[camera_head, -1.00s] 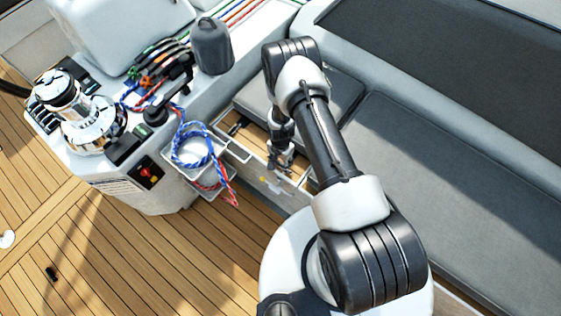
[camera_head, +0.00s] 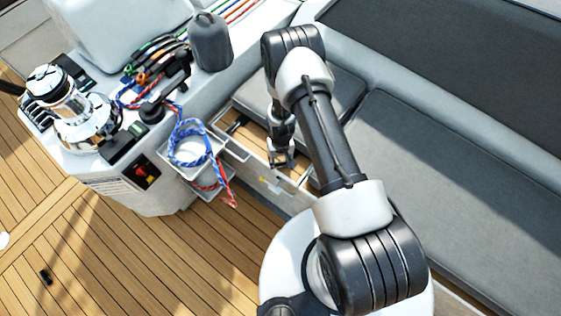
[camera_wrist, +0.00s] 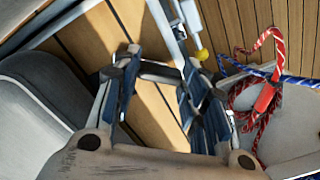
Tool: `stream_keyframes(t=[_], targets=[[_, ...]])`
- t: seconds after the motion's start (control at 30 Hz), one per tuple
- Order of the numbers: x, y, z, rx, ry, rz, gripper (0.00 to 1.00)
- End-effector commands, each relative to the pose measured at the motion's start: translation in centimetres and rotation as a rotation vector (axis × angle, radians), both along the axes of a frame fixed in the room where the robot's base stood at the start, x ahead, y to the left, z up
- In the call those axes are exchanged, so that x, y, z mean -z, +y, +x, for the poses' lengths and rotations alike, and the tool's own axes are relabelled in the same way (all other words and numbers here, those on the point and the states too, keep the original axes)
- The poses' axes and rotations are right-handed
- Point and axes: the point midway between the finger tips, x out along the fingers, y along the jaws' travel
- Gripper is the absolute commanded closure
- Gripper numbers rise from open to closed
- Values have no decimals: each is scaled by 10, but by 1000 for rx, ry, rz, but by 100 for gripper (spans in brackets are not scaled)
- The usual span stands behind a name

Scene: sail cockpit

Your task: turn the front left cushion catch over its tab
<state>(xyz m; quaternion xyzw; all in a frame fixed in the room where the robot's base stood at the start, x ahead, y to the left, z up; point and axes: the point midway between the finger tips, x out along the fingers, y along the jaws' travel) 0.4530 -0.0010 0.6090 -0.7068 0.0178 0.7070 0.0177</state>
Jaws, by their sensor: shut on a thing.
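My gripper (camera_head: 281,160) reaches down at the wooden seat opening beside the grey seat cushion. In the wrist view my gripper (camera_wrist: 160,65) has its two fingers a little apart, with a narrow grey bar (camera_wrist: 160,73) between the tips. The bar appears to be the catch, but its shape and angle are mostly hidden by the fingers. The tab cannot be made out.
The pale bin (camera_head: 222,170) with blue and red ropes (camera_head: 190,140) hangs left of the gripper. A chrome winch (camera_head: 88,123) and dark grey canister (camera_head: 211,42) stand on the console. Grey cushions (camera_head: 440,170) lie right.

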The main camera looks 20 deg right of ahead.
Motion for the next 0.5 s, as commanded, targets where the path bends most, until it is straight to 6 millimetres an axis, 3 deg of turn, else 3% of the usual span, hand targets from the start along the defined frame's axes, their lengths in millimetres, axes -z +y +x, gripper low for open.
stream_keyframes(t=[0.5], targets=[[1, 0, 0, -460, -1, 0, 84]])
